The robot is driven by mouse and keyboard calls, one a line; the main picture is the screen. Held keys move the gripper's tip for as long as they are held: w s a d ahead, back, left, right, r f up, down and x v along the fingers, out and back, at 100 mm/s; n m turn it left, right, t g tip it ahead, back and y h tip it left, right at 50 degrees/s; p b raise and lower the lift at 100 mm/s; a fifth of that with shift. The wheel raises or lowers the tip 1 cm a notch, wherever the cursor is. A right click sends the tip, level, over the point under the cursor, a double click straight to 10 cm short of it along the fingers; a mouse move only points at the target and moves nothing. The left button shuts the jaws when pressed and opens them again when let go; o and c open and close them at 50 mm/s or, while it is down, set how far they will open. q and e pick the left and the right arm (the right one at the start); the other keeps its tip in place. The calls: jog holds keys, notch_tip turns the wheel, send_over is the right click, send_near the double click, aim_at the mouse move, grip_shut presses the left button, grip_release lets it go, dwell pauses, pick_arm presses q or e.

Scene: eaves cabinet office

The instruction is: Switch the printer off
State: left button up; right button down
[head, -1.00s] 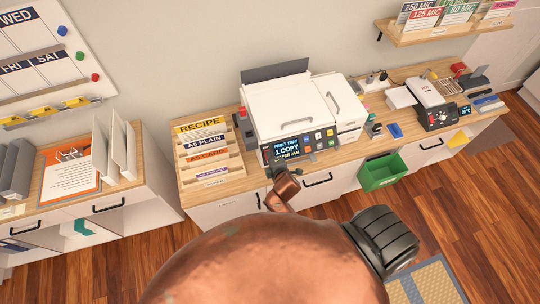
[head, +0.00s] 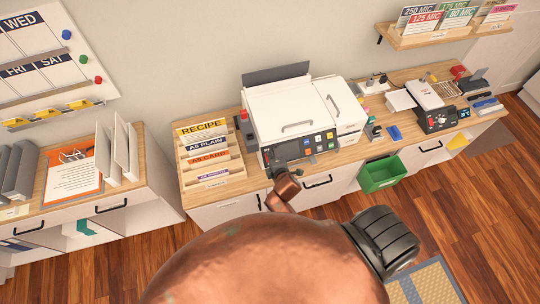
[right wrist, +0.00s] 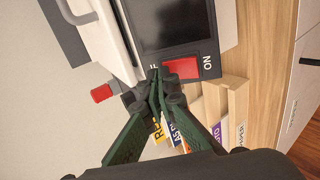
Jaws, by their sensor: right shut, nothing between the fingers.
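The white printer (head: 292,108) stands on the wooden counter, and its front panel screen (head: 286,151) is dark. In the right wrist view the dark screen (right wrist: 168,22) lies above a red rocker switch (right wrist: 182,68). "ON" is printed to the right of the switch; the label on the left is mostly hidden by my fingers. My right gripper (right wrist: 156,76) is shut and empty, its tips close beside the left end of the switch; I cannot tell whether they touch it. In the head view my right gripper (head: 280,173) is partly hidden at the panel's lower left. My left gripper is not in view.
A paper sorter (head: 211,152) stands left of the printer. A red knob (right wrist: 101,93) sticks out at the printer's side. A green bin (head: 381,173) is below the counter's front edge. A laminator-like device (head: 437,119) and small items stand to the right.

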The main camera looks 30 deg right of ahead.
jog(key=s+a+r+p, duration=0.2)
jog(key=s+r+p, duration=0.1)
jog(key=s+r, duration=0.6)
jog(key=shift+r, duration=0.75)
jog(key=shift+a, duration=0.1)
jog(key=s+f+m+g+y+b, duration=0.1)
jog(key=s+f+g+b, duration=0.15)
jog(key=f, duration=0.95)
jog(key=s+f+m+g+b, duration=0.1)
jog(key=f+b, duration=0.2)
jog(key=f, duration=0.9)
jog(key=s+f+m+g+b, duration=0.15)
jog(key=s+f, duration=0.25)
jog(key=f, duration=0.5)
jog(key=s+f+m+g+y+b, duration=0.1)
jog(key=s+f+m+b, duration=0.3)
jog(key=f, duration=0.6)
jog(key=s+f+g+b, duration=0.1)
jog(key=s+f+b, duration=0.1)
jog(key=s+f, duration=0.5)
jog(key=s+d+f+m+g+b, duration=0.1)
jog(key=s+d+f+m+b, duration=0.1)
jog(key=s+f, duration=0.8)
jog(key=s+d+f+m+g+b, duration=0.1)
jog(key=s+f+m+b, duration=0.3)
jog(key=s+f, duration=0.7)
jog(key=shift+s+d+f+g+b, duration=0.2)
jog(key=shift+s+d+g+b, duration=0.15)
jog(key=shift+s+g, duration=0.35)
